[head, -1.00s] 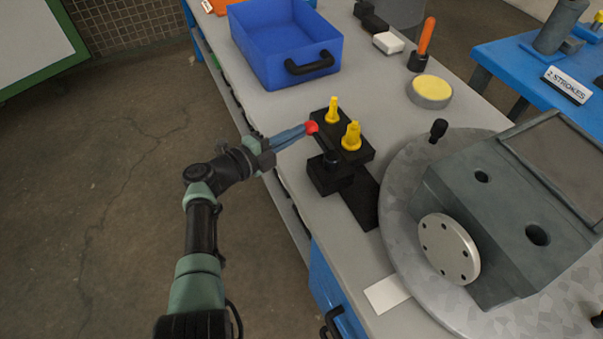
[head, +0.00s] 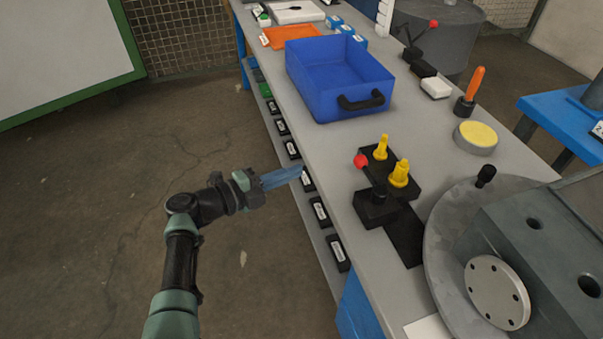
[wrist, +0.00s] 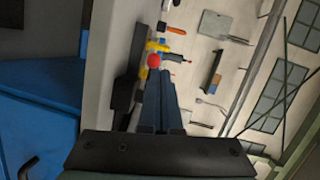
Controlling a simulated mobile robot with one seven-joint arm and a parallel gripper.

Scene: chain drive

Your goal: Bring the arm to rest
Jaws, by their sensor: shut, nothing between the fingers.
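My gripper (head: 299,172) is shut and empty, its blue fingers pressed together. In the head view it hangs beside the bench's left edge, over the lower shelf, with its tips pointing right. The black fixture with two yellow pegs (head: 398,174) and a red-knobbed lever (head: 361,161) stands on the bench to the right of the fingertips, apart from them. In the wrist view the fingers (wrist: 158,75) point forward, and the red knob (wrist: 154,60) shows just beyond their tips.
The grey bench (head: 327,150) carries a blue bin (head: 340,83), a yellow-topped round pad (head: 476,137), an orange-handled tool (head: 470,88) and a large grey machine block (head: 545,250) on a round plate. Labelled black boxes (head: 320,211) line the shelf below. The floor at left is clear.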

